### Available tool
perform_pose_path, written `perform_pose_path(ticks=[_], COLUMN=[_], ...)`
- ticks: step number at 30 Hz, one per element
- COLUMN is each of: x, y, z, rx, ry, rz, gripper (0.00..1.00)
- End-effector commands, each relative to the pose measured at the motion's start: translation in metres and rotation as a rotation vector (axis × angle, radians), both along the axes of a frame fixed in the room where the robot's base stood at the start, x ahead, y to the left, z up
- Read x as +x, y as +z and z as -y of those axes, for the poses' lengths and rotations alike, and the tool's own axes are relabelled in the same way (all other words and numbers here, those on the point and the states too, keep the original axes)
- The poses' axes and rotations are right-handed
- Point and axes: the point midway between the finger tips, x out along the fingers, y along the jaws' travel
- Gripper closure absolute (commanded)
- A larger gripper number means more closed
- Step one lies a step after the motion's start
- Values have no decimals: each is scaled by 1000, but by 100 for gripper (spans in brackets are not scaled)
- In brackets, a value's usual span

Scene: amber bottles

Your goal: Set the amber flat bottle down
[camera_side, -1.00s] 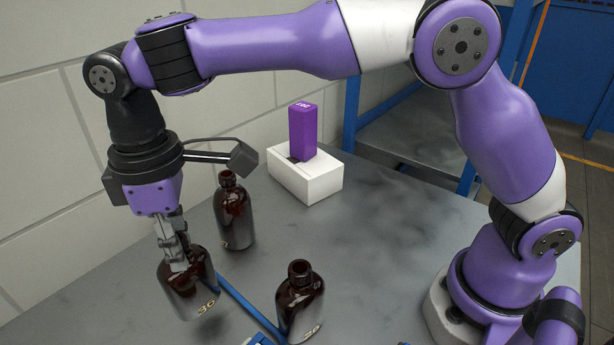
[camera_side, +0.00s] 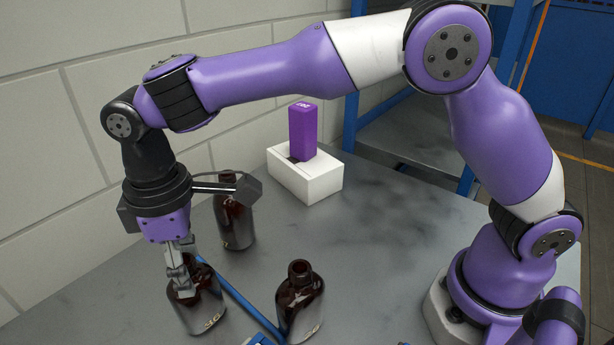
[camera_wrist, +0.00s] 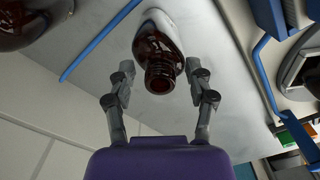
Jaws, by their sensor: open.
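The amber flat bottle (camera_side: 205,312) stands upright on the grey table at the lower left in the side view, with a pale number on its front. In the wrist view the bottle (camera_wrist: 158,42) shows its open neck toward me. My gripper (camera_side: 183,285) is at the bottle's neck and shoulders. In the wrist view the fingers of my gripper (camera_wrist: 160,70) are spread on either side of the neck, with a gap visible on each side. Part of the bottle's top is hidden behind the fingers in the side view.
A second amber bottle (camera_side: 235,222) stands behind, partly hidden by my wrist. A third (camera_side: 300,302) stands to the right. A blue bar (camera_side: 245,306) lies between. A white block (camera_side: 310,182) holds a purple box (camera_side: 302,132) near the wall. The table's middle right is clear.

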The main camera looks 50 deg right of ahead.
Motion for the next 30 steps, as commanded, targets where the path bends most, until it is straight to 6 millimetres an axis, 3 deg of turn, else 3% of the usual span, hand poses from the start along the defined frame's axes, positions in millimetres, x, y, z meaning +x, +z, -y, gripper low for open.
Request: perform_pose_path(ticks=[5,17,25,28,30], x=[1,1,0,2,3], y=[9,98,122,130,138], z=[0,0,1,13,33], rx=[2,3,1,13,31], ry=[0,-1,-4,-41,-99], rz=[3,5,3,19,44], gripper=[38,38,38,38,38])
